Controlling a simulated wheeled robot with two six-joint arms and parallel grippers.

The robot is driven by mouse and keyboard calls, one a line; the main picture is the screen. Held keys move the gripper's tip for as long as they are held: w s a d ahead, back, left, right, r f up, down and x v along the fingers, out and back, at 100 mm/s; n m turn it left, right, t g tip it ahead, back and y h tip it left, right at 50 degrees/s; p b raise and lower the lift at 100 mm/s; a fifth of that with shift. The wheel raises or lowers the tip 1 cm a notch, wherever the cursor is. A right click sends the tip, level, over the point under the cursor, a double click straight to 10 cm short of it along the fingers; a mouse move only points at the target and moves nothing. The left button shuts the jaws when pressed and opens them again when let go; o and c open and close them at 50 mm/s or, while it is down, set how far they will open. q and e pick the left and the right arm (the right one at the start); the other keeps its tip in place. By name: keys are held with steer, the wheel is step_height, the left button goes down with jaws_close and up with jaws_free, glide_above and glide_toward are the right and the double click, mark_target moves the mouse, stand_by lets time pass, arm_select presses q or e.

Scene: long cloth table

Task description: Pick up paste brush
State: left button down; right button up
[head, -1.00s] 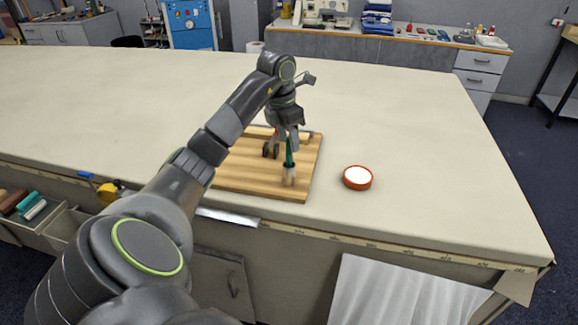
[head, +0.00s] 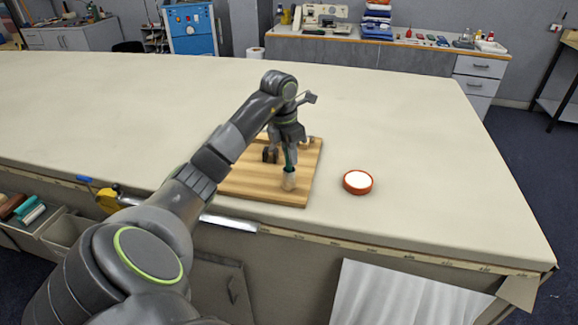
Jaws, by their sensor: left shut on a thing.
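The paste brush (head: 289,178) has a green handle and pale bristles. It hangs bristles down over the right part of the wooden board (head: 252,187) in the head view. My left gripper (head: 290,149) is shut on the brush's handle, and the fingers hide its upper part. I cannot tell whether the bristle tips touch the board. My right gripper is not in view.
A round orange-red tub (head: 357,182) with white content stands on the cloth table (head: 420,150), right of the board. A small dark tool (head: 270,154) is on the board left of my gripper. The table's right side is clear.

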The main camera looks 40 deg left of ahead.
arm_select(q)
steer(key=shift+r, duration=0.4)
step_height(320, 180, up, 2)
steer(key=shift+r, duration=0.25)
step_height(320, 180, up, 7)
steer(key=p, duration=0.7)
steer(key=shift+f, duration=0.1)
steer(key=shift+f, duration=0.1)
steer(key=shift+f, duration=0.2)
